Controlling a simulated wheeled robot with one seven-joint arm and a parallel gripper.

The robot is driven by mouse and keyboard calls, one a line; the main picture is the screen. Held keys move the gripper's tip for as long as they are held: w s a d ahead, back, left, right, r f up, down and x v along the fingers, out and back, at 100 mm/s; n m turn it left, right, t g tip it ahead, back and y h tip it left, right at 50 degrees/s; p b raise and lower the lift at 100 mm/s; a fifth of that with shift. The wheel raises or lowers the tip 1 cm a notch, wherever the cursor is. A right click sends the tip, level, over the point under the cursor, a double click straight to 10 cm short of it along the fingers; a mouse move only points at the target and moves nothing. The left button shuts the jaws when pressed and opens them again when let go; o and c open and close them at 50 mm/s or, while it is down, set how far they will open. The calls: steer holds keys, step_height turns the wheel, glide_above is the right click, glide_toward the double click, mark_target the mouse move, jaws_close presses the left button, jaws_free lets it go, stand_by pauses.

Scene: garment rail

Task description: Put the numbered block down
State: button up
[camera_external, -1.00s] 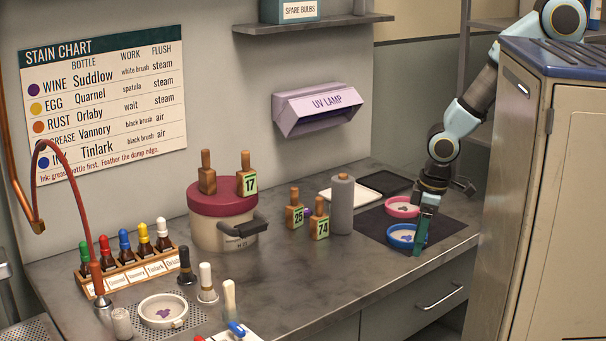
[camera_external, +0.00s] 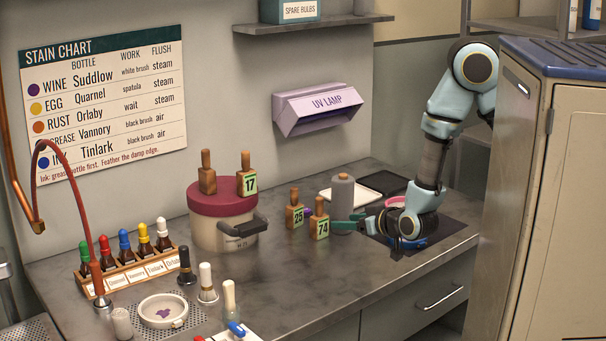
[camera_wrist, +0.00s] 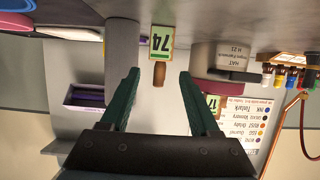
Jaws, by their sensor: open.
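The block numbered 74 (camera_external: 319,226), wooden with a green-edged label and a peg handle, stands upright on the counter. The block numbered 25 (camera_external: 295,215) stands just left of it. The block numbered 17 (camera_external: 247,182) stands on the maroon lid of a round pot. My gripper (camera_external: 343,224) is low over the counter, open, its green fingers pointing left towards block 74. In the wrist view, which is upside down, block 74 (camera_wrist: 161,43) shows ahead of the gap between the open fingers (camera_wrist: 160,78). Nothing is held.
A grey cylinder (camera_external: 342,195) stands close behind my fingers. The pot (camera_external: 210,232) is left of the blocks. A blue dish (camera_external: 405,243) and a pink dish (camera_external: 396,202) are partly hidden by my arm. The counter's front middle (camera_external: 290,275) is clear.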

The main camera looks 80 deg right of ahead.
mark_target(323, 222)
steer(key=x, duration=0.4)
steer(key=shift+w+d+p, duration=0.3)
steer(key=shift+p, duration=0.1)
steer(key=shift+p+x, duration=1)
steer(key=shift+x, duration=1.7)
steer(key=shift+a+f, duration=0.1)
steer(key=shift+f, duration=0.1)
steer(key=shift+c, duration=0.4)
jaws_close()
